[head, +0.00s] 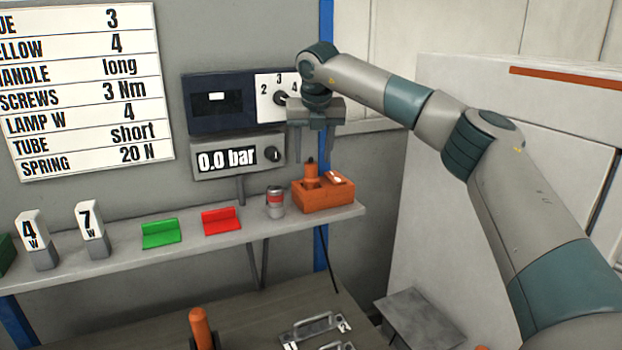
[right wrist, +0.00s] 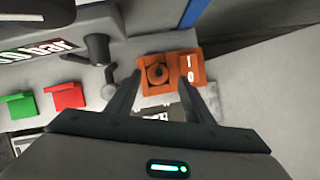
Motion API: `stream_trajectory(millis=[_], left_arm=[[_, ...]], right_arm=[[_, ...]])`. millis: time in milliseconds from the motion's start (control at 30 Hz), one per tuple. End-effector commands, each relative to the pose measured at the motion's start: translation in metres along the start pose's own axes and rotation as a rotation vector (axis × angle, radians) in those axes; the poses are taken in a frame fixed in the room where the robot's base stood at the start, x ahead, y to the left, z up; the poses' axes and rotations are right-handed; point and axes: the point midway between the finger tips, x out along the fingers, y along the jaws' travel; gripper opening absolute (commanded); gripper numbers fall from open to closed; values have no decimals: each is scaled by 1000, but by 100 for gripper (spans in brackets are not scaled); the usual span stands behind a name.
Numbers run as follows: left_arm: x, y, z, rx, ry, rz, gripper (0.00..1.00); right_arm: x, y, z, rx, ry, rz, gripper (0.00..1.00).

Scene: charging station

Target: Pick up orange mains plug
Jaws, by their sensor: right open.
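The orange mains plug (head: 311,173) stands upright in an orange socket block (head: 325,198) at the right end of the shelf. A dark tip shows on top of the plug. My right gripper (head: 312,150) is above the plug, pointing down, open and empty. In the right wrist view the plug (right wrist: 158,74) shows as a round shape from above, between and beyond the open fingers (right wrist: 162,85). The socket block (right wrist: 187,66) has a switch at its right side. My left gripper is not in view.
Red (head: 222,221) and green (head: 160,233) holders and lamp blocks (head: 92,228) sit further left on the shelf (head: 260,225). A pressure display (head: 238,156) and dial panel (head: 222,104) are on the wall behind.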

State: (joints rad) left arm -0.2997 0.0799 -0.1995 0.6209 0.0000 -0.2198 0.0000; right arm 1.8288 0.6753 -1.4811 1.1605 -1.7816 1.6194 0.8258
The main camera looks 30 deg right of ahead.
Motion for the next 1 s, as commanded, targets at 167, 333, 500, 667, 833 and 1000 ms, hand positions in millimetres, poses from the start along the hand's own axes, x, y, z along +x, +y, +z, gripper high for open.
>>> stream_trajectory(millis=[167,333,500,667,833,1000], left_arm=[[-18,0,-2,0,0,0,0],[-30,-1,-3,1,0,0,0],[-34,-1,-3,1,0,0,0],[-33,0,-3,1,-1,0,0],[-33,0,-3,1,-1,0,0],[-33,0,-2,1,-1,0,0]], right_arm=[[13,1,3,-1,3,-3,47],[32,3,3,0,3,-2,47],[46,3,2,0,1,-1,47],[48,3,2,0,0,0,47],[47,3,2,0,0,0,47],[47,3,2,0,0,0,42]])
